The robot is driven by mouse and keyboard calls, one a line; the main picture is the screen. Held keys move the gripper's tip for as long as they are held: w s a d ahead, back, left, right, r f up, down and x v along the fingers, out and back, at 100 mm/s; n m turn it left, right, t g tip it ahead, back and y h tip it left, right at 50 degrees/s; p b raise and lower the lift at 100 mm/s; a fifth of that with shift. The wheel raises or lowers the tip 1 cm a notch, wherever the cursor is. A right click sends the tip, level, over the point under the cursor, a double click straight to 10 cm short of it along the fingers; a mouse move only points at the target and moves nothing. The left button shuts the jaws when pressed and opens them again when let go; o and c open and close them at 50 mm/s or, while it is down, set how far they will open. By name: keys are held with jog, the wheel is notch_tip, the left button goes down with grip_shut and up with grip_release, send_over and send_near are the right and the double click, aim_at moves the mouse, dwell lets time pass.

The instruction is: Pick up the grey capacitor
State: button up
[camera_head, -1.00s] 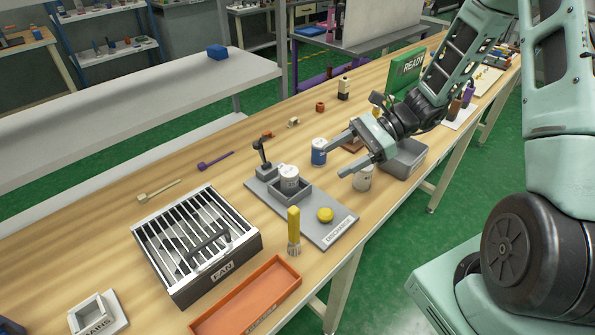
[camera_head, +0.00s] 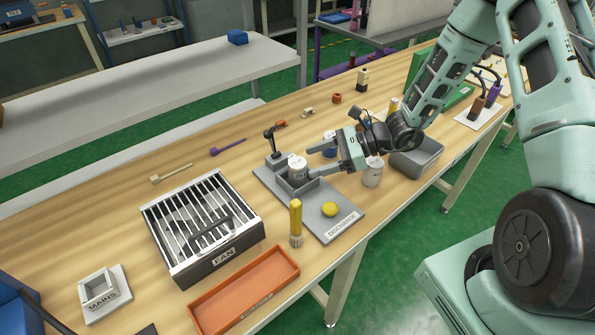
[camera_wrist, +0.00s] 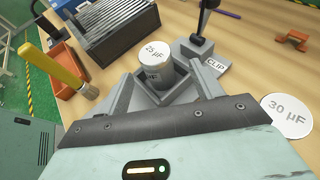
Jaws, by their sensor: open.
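The grey capacitor (camera_head: 297,168), with a pale top marked 25 µF, stands upright in the square grey holder of the discharge plate (camera_head: 345,223). It also shows in the wrist view (camera_wrist: 155,72), beyond and between my fingers. My gripper (camera_head: 311,161) is open and empty, just right of the capacitor, with its fingers pointing at it. The fingers appear on both sides of the holder in the wrist view. I cannot tell whether either finger touches anything.
A pale capacitor marked 30 µF (camera_wrist: 288,116) stands close to the right of my gripper. A black lever clip (camera_head: 271,140), a yellow-handled brush (camera_head: 296,220) and a yellow button (camera_head: 330,209) surround the holder.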

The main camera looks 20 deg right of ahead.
aim_at(297, 166)
jog(key=x, duration=0.3)
jog(key=p+x, duration=0.1)
jog(key=shift+s+a, duration=0.15)
jog(key=shift+a, duration=0.35)
jog(key=shift+a+f, duration=0.2)
jog(key=shift+a, duration=0.15)
jog(key=c, duration=1.1)
jog(key=shift+r, duration=0.1)
jog(key=shift+c, duration=0.2)
